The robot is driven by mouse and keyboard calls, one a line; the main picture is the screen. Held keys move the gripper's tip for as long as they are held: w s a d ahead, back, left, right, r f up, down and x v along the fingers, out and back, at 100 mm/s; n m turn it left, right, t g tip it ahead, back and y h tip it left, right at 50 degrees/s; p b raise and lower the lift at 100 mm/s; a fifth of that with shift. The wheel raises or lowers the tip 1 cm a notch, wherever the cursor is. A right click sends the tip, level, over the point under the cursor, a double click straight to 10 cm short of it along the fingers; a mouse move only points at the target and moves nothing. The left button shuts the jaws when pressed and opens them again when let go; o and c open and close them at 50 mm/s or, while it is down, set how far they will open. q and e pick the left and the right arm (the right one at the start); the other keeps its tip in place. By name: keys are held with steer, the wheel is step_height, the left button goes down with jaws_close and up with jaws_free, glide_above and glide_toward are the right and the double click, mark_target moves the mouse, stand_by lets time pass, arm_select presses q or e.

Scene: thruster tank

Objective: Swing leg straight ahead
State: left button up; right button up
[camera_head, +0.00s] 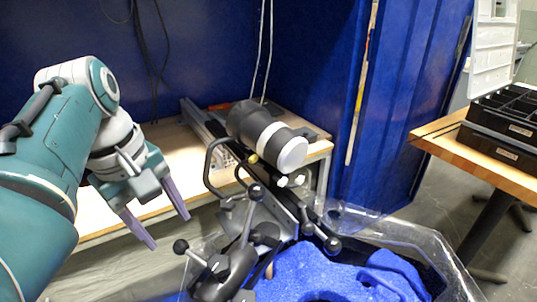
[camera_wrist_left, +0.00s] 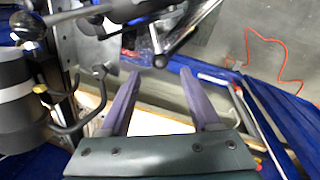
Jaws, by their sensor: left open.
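A black and white cylindrical unit (camera_head: 248,121) sits tilted on a metal bracket at the table's front edge, with curved black handles and knobbed levers below it. A lever with a round black knob (camera_head: 256,192) stands in front of the unit. Which part is the leg, I cannot tell. My left gripper (camera_head: 168,230) is open and empty, left of the levers and apart from them in the head view. In the left wrist view, the open fingers (camera_wrist_left: 160,74) point toward metal rods and black knobs, and the cylindrical unit (camera_wrist_left: 14,112) is at the left. My right gripper is not in view.
A wooden table (camera_head: 180,147) stands behind, against blue walls. A clear-walled tank (camera_head: 432,243) with blue textured material (camera_head: 310,272) lies below the levers. A second table (camera_head: 450,142) at right carries black compartment trays (camera_head: 503,122). Cables hang at the back.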

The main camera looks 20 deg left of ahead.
mark_target(178, 243)
arm_select(q)
steer(key=f, duration=0.2)
steer(key=f+b, duration=0.1)
steer(key=f, duration=0.1)
steer(key=w+f+b, duration=0.1)
steer(key=shift+d+f, duration=0.2)
steer(key=shift+f, duration=0.2)
jaws_close()
stand_by(1.0)
